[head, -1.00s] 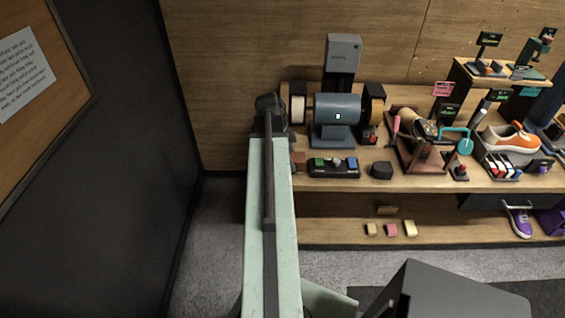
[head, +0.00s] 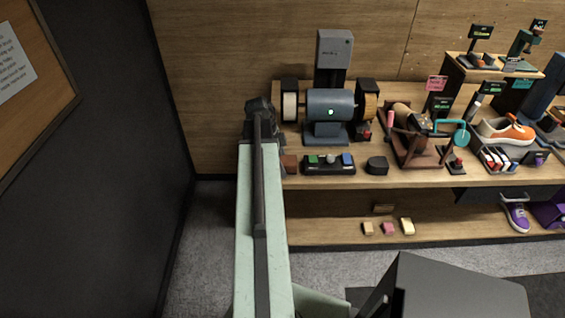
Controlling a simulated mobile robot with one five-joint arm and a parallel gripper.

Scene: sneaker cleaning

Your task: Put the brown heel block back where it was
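A small reddish-brown block (head: 290,163), which looks like the brown heel block, sits at the left end of the workbench top (head: 330,181). It is just right of my arm and left of a tray with coloured pieces. My arm reaches forward over the bench's left end, with my gripper (head: 260,106) at its far, dark end, left of the grinder. The fingers are too small and dark to read, and I cannot tell whether they hold anything. My arm hides part of the bench's left end.
A bench grinder (head: 330,105) stands behind the tray (head: 329,165). A dark block (head: 377,165) and a shoe stand (head: 413,140) are to the right. A tan block (head: 368,228), a pink block (head: 389,228) and a cream block (head: 407,226) lie on the lower shelf. A dark wall closes the left.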

